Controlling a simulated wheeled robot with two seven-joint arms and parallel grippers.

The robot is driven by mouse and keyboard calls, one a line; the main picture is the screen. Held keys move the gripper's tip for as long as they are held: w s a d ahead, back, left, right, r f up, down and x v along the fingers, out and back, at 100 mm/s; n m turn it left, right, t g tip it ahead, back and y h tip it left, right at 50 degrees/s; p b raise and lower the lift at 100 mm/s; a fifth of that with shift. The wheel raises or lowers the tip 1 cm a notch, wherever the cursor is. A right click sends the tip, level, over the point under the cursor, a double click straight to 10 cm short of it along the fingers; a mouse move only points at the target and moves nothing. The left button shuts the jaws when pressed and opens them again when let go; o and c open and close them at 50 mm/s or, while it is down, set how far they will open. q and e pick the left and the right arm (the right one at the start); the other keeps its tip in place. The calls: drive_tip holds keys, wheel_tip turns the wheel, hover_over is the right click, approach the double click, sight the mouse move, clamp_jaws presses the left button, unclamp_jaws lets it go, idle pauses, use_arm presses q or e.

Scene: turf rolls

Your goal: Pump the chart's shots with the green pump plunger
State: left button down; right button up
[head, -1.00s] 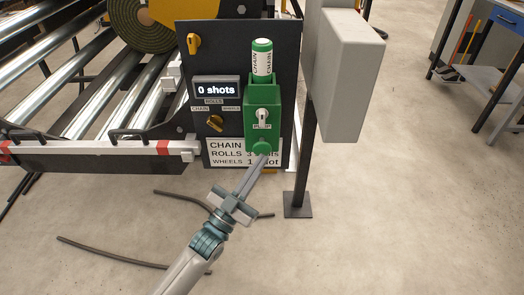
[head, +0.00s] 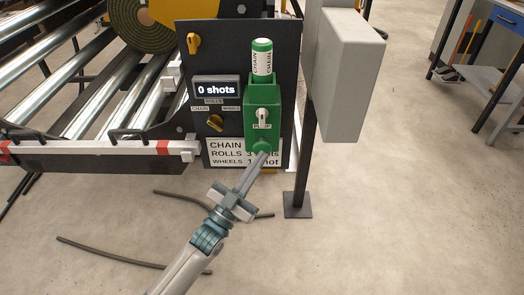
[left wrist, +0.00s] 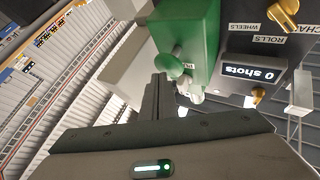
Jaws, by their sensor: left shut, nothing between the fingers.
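The green pump (head: 263,105) is mounted on a dark panel, with a green bottle marked CHAIN (head: 262,60) on top. Its round green plunger (head: 261,147) is at the bottom front; it also shows in the left wrist view (left wrist: 169,66). My left gripper (head: 263,156) is shut and empty, its fingertips at or just below the plunger; I cannot tell whether they touch. The display (head: 216,89) reads "0 shots". The chart (head: 226,152) below lists chain, rolls and wheels, partly hidden by the plunger and fingers. My right gripper is not in view.
A brass selector knob (head: 215,122) sits left of the pump, and another yellow knob (head: 194,43) is higher up. A grey box on a dark post (head: 301,170) stands close to the right. Metal rollers (head: 85,85) lie left.

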use_arm(q)
drive_tip(key=shift+w+b, duration=0.35)
drive_tip(key=shift+w, duration=0.85)
idle(1.3)
drive_tip(key=shift+s, duration=0.1)
drive_tip(key=shift+s+p, duration=0.95)
drive_tip(key=shift+s, duration=0.65)
drive_tip(key=shift+s, duration=0.1)
drive_tip(key=s+p, duration=0.2)
drive_tip(key=s, duration=0.2)
drive_tip(key=shift+s, duration=0.4)
idle(0.4)
